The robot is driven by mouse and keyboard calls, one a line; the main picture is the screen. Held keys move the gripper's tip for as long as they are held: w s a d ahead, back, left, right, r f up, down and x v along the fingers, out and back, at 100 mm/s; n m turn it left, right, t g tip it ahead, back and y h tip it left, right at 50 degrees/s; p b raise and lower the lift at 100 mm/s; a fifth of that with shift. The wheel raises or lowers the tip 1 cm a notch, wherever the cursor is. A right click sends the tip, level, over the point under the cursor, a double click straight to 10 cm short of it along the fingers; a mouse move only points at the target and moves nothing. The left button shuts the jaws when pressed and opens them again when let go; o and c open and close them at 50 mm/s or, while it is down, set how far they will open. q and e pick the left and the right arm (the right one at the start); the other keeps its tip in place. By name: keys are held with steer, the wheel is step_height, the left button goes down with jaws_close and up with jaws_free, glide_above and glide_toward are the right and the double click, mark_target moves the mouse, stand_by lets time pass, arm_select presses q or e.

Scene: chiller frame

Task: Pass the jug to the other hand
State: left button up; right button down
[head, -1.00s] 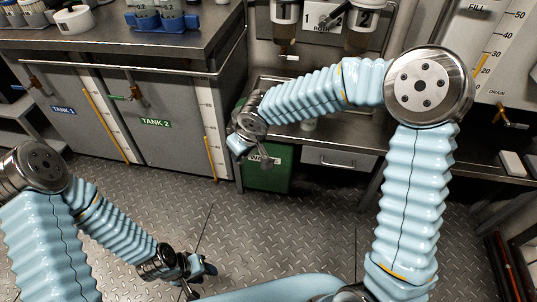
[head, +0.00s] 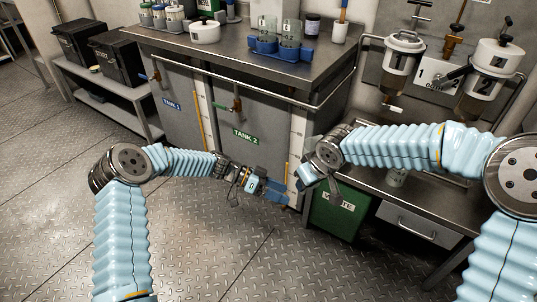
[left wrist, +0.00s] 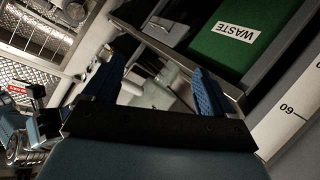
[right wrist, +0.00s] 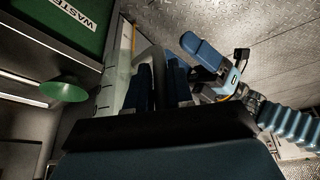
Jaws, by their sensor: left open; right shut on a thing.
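My left gripper (head: 278,192) is at centre in the head view, open, its blue fingers pointing right toward my right gripper (head: 305,184). The right gripper is shut on the jug, which I can hardly make out in the head view. In the right wrist view, a grey upright part of the jug (right wrist: 158,68) stands between the close blue fingers, and the left gripper (right wrist: 205,68) is just to the right. In the left wrist view, a pale, see-through shape, apparently the jug (left wrist: 160,94), shows between the spread fingers. Whether they touch it is unclear.
The tank cabinet (head: 230,122) stands behind the grippers, with a rail along its front and a blue rack (head: 278,47) on top. A green waste bin (head: 336,216) is just right of the grippers, below the counter. The floor in front is clear.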

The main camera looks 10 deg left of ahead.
arm_select(q)
steer(key=w+a+r+m+h, duration=0.2)
steer(key=r+m, duration=0.1)
steer(key=r, duration=0.2)
steer(key=w+a+r+m+h, duration=0.2)
steer(key=w+r+m, duration=0.1)
steer(key=r, duration=0.3)
steer(key=d, duration=1.2)
steer(key=shift+s+f, duration=0.35)
steer(key=c, duration=0.6)
steer(key=shift+c, duration=1.1)
arm_select(e)
steer(key=c, duration=1.4)
jaws_free()
steer(key=shift+c, duration=0.2)
steer(key=o, duration=0.5)
